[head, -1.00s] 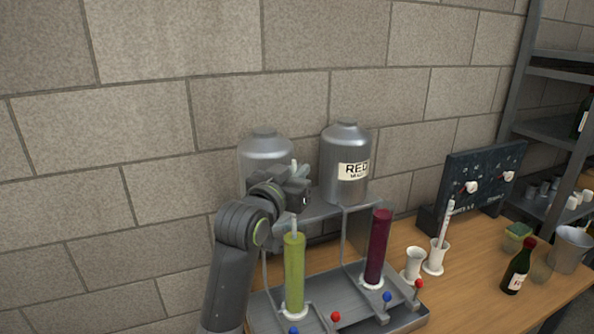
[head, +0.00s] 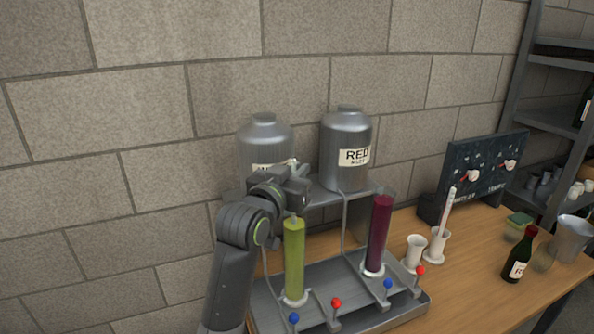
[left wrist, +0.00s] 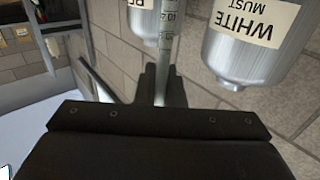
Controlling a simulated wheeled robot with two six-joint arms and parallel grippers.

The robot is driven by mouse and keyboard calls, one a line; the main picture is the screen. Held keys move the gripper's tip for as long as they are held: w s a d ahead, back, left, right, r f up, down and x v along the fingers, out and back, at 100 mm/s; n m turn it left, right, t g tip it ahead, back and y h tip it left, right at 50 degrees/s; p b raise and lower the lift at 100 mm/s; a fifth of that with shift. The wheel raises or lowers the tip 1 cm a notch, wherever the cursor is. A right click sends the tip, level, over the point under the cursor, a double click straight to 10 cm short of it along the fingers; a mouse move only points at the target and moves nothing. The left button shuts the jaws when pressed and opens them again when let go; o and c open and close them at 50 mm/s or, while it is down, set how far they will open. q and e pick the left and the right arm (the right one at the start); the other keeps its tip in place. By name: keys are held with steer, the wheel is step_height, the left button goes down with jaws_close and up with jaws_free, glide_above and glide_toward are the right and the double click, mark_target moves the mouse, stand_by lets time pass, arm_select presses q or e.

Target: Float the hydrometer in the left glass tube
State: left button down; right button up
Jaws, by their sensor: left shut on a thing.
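My left gripper (head: 296,188) is shut on the hydrometer above the left glass tube. The hydrometer's pale stem with scale marks (left wrist: 168,42) runs up from between the jaws in the left wrist view; in the head view the gripper covers most of it. The left glass tube (head: 294,262) stands upright, filled with yellow-green liquid. A short pale part of the hydrometer shows under the gripper, at the tube's top; how deep it sits I cannot tell. The right glass tube (head: 378,236) holds dark red liquid. My right gripper is not in view.
Two steel tanks, one labelled RED (head: 346,150) and one labelled WHITE MUST (left wrist: 250,42), stand behind the tubes. The metal tray (head: 335,280) carries red and blue knobbed levers. White cups (head: 415,252), a bottle (head: 519,258) and a bucket (head: 572,240) stand to the right.

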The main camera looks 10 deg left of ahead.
arm_select(q)
steer(key=c, duration=1.5)
jaws_free()
steer(key=shift+o, duration=0.2)
steer(key=p+v, duration=0.6)
steer(key=v, duration=1.1)
steer(key=shift+s, duration=0.2)
steer(key=shift+f, duration=0.15)
